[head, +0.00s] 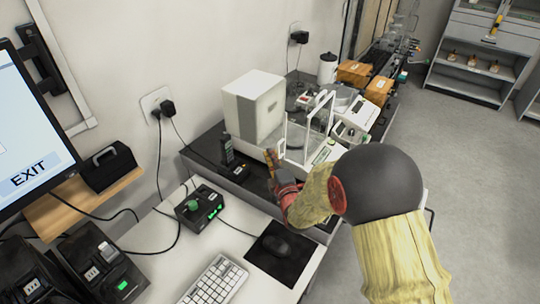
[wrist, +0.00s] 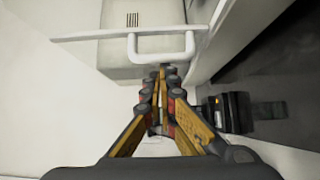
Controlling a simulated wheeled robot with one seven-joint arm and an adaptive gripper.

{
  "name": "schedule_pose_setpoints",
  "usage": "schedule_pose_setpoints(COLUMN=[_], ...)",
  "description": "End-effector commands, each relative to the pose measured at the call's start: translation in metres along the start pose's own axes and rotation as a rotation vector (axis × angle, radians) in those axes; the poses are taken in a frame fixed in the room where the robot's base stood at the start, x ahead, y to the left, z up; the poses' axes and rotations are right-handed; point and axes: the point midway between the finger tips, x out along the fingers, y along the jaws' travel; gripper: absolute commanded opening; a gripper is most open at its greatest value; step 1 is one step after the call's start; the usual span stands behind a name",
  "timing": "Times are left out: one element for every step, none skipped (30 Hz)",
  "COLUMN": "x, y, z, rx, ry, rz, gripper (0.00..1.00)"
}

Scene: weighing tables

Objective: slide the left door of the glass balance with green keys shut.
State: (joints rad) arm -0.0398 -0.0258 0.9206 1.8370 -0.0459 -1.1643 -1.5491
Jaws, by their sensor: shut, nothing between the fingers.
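The glass balance (head: 296,154) stands on the dark bench in the head view, with clear panes, white frames and small green keys (head: 321,154) at its front. My gripper (head: 270,156) is at its left side, fingers shut and empty. In the wrist view a white U-shaped door handle (wrist: 160,59) crosses in front of the shut fingertips (wrist: 162,72). The tips sit right at the handle's lower bar; I cannot tell if they touch it. How far the left door stands open is not clear. My arm hides part of the balance's front.
A white box-shaped housing (head: 252,106) stands behind and left of the balance. A black handset (head: 227,148) on its base is left of my gripper and also shows in the wrist view (wrist: 238,112). Another balance (head: 353,122) stands to the right.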

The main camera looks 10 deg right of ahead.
Motion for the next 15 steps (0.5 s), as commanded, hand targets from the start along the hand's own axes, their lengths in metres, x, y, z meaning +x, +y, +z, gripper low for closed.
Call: schedule_pose_setpoints(x=[-0.001,-0.002,-0.005,-0.008,-0.012,-0.018,-0.024,-0.029,-0.036,-0.041,-0.045,-0.051,-0.054,-0.057,-0.061], y=[0.000,0.000,0.000,0.000,0.000,-0.001,-0.001,0.000,0.000,0.000,0.000,0.000,0.000,0.000,0.000], z=[0.001,0.002,0.005,0.009,0.013,0.018,0.023,0.028,0.034,0.038,0.042,0.046,0.049,0.051,0.053], rx=[0.000,0.000,0.000,0.000,0.000,0.000,0.000,0.000,-0.001,-0.001,-0.001,0.000,-0.001,0.000,-0.001], ry=[0.000,-0.001,-0.002,-0.003,-0.004,-0.005,-0.005,-0.006,-0.006,-0.006,-0.006,-0.005,-0.005,-0.005,-0.004], rz=[0.000,0.000,0.000,0.000,0.001,0.000,0.000,0.000,0.000,0.002,0.001,0.002,0.002,0.002,0.001], gripper=[0.00,0.00,0.00,0.00,0.00,0.00,0.00,0.00,0.00,0.00,0.00,0.00,0.00,0.00,0.00])
